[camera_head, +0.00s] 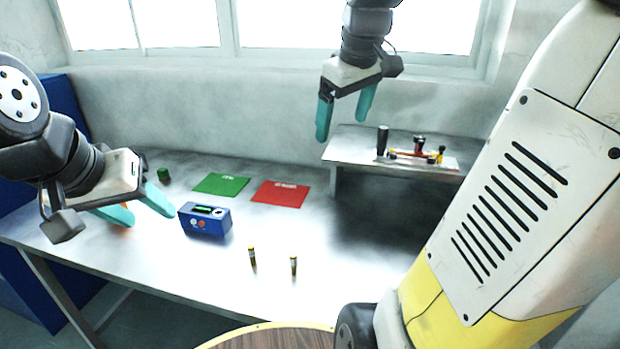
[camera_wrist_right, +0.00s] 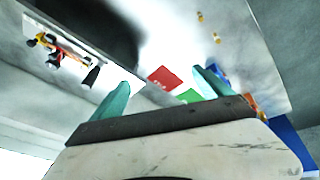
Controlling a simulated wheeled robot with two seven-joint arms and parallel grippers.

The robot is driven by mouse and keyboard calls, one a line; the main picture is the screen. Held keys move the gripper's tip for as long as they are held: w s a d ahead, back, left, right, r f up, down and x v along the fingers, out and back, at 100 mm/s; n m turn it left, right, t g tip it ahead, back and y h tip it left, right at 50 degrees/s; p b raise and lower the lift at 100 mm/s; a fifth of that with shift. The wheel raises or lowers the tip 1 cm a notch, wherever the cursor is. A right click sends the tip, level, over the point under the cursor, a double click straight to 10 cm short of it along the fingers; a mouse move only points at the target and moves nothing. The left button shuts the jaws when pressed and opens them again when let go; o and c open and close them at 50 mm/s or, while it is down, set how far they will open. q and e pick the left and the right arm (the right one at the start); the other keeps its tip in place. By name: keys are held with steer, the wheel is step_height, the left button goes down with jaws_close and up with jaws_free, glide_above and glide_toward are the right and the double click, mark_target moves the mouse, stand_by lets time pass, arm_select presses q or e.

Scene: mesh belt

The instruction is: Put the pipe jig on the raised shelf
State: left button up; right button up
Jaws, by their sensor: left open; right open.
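The pipe jig (camera_head: 415,154), a low frame with black, red and yellow parts, rests on the raised shelf (camera_head: 352,150) at the right back of the table. It also shows at the upper left of the right wrist view (camera_wrist_right: 58,48). My right gripper (camera_head: 344,112) is open and empty, above and left of the shelf, apart from the jig. Its two teal fingers also show in the right wrist view (camera_wrist_right: 160,90). My left gripper (camera_head: 140,208) is open over the left of the table, beside the blue box, with nothing visible between its fingers.
A blue box (camera_head: 205,219) with a display and buttons, a green mat (camera_head: 221,184) and a red mat (camera_head: 281,193) lie on the metal table (camera_head: 200,275). Two small cylinders (camera_head: 252,256) (camera_head: 293,265) stand near the front. A green object (camera_head: 164,175) is at the back left.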

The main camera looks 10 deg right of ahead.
steer(key=s+a+f+m+t+y, duration=0.2)
steer(key=s+a+f+m, duration=0.2)
steer(key=s+a+f, duration=0.3)
steer(key=s, duration=0.4)
steer(key=shift+s+f+m, duration=0.2)
steer(key=shift+s+m, duration=0.05)
steer(key=shift+m, duration=0.15)
steer(key=shift+a, duration=0.1)
